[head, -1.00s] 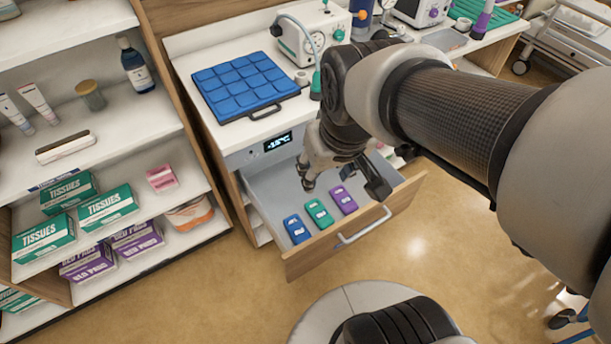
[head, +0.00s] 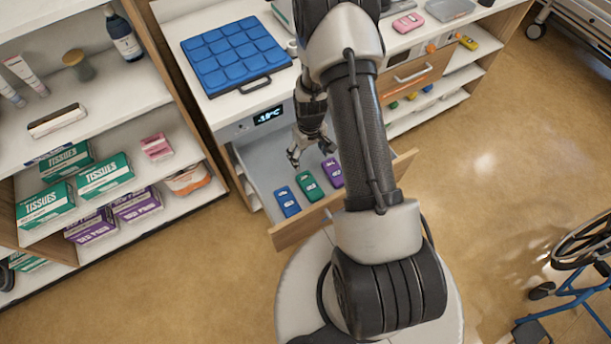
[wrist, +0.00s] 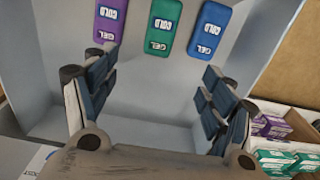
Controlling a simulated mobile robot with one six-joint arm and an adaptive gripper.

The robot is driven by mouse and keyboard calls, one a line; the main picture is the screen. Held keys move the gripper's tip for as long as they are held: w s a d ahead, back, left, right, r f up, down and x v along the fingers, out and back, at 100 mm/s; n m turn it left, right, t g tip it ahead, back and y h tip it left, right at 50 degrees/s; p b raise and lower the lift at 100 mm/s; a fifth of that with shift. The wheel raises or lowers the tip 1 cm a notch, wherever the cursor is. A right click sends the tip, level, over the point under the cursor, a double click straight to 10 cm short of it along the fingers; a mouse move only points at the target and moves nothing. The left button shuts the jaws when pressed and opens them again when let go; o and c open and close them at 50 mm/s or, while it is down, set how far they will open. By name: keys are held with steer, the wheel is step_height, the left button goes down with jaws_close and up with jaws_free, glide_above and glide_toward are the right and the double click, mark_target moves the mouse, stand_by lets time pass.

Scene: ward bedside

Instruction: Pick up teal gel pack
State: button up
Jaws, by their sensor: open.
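The teal gel pack (head: 309,186) lies in the open drawer (head: 262,165), between a blue gel pack (head: 287,202) on its left and a purple gel pack (head: 332,172) on its right. In the wrist view the teal pack (wrist: 163,27) shows at the top centre, with the purple pack (wrist: 109,20) on its left and the blue pack (wrist: 209,30) on its right. My gripper (head: 303,152) is over the back part of the drawer, apart from the packs. In the wrist view my gripper (wrist: 146,100) is open, with nothing between its fingers.
The drawer's wooden front (head: 290,233) stands out over the floor. Above is a white counter with a blue quilted pad (head: 235,55). Shelves with tissue boxes (head: 104,177) stand at the left. A wheelchair (head: 580,265) is at the right edge.

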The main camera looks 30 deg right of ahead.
steer(key=b, duration=0.4)
glide_above(310, 184)
steer(key=f, duration=1.4)
steer(key=shift+w, duration=0.25)
steer(key=f, duration=0.1)
steer(key=f+b, duration=0.1)
steer(key=f, duration=0.3)
steer(key=shift+s+f+b, duration=0.1)
steer(key=shift+s+b, duration=0.2)
steer(key=shift+b, duration=0.05)
steer(key=shift+c, duration=0.2)
steer(key=c, duration=1.2)
steer(key=shift+c, duration=0.2)
steer(key=shift+r, duration=0.2)
